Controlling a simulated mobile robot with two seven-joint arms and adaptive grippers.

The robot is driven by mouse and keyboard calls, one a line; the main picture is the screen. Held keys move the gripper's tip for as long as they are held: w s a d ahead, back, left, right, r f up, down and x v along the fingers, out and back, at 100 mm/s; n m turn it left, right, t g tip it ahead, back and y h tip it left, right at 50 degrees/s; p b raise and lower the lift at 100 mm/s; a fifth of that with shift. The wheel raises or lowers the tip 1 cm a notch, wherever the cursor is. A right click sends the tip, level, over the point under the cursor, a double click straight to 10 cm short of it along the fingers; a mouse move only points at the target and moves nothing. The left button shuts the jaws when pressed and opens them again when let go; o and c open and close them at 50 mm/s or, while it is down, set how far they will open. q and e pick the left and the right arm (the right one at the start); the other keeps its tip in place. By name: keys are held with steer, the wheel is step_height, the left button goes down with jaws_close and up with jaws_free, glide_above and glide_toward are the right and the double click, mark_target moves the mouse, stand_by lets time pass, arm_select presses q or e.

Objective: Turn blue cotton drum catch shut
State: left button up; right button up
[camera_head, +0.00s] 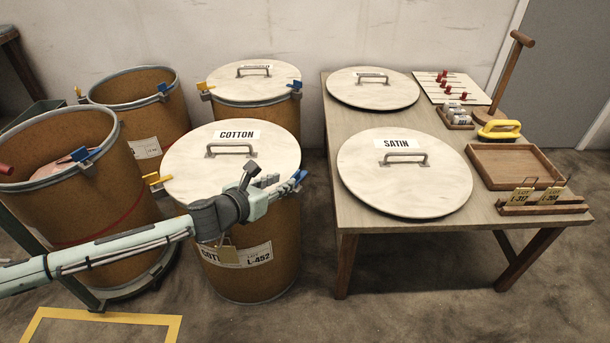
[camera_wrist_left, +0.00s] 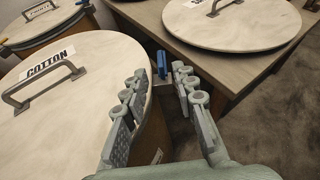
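The cotton drum (camera_head: 248,280) is a brown drum with a pale lid (camera_head: 185,155) marked COTTON, lying on its top. Its blue catch (camera_head: 300,175) is on the right side of the rim; it also shows in the left wrist view (camera_wrist_left: 161,64). A yellow catch (camera_head: 155,180) is on the left side. My left gripper (camera_head: 288,184) reaches across the drum's front to the blue catch. In the left wrist view its fingers (camera_wrist_left: 160,75) are apart, with the blue catch just beyond and between the tips. I cannot tell whether they touch it. My right gripper is not in view.
The table (camera_head: 360,215) on the right holds the satin lid (camera_head: 375,180), another lid, a tray (camera_head: 515,187) and small items. A lidded drum (camera_head: 280,115) stands behind; two open drums (camera_head: 75,215) stand left. A floor gap separates drum and table.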

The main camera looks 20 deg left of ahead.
mark_target(294, 175)
arm_select(q)
steer(key=shift+m, duration=0.4)
steer(key=x, duration=0.8)
steer(key=shift+r, duration=0.1)
jaws_close()
